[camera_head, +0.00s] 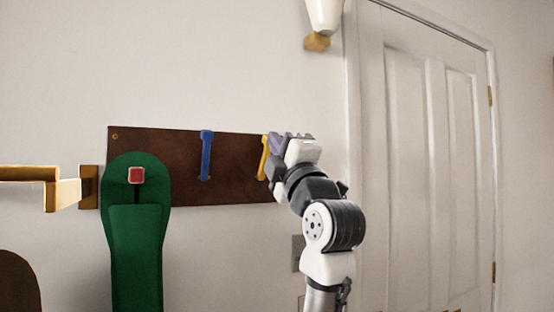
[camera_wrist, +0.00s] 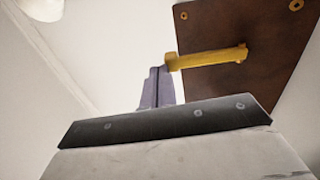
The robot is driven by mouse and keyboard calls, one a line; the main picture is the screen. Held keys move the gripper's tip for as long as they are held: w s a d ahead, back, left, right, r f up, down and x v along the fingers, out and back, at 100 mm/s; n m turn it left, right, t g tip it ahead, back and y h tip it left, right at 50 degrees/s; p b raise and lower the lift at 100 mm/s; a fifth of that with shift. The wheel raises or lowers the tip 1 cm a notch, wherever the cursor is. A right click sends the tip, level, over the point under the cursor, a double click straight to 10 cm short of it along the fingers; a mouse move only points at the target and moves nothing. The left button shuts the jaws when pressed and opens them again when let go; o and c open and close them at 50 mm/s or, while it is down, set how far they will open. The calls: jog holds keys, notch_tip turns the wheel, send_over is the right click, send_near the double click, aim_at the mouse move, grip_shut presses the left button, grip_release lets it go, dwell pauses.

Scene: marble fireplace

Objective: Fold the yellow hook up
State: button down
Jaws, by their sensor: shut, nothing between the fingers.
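The yellow hook (camera_head: 264,158) is a slim bar at the right part of the dark brown board (camera_head: 184,188), partly beside my arm. In the wrist view the yellow hook (camera_wrist: 208,58) runs from the board (camera_wrist: 270,78) across to the tips of my fingers. My gripper (camera_head: 275,141) is at the hook's right side, near its upper part. In the wrist view my gripper (camera_wrist: 160,70) has its grey-purple fingers together and empty, close to the hook's left end. I cannot tell if they touch. The board's right end is hidden behind my arm in the head view.
A blue hook (camera_head: 206,156) is on the middle of the board. A green hanging thing with a red square (camera_head: 136,175) covers the board's left part. A white door (camera_head: 425,170) stands at the right, and a lamp (camera_head: 323,18) is above.

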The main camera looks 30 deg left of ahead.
jog(key=shift+w+a+r+p, duration=0.25)
jog(key=shift+w+a+p, duration=0.05)
jog(key=shift+w+a, duration=0.35)
jog(key=shift+a, duration=0.1)
jog(key=shift+s+f, duration=0.1)
jog(key=shift+f, duration=0.05)
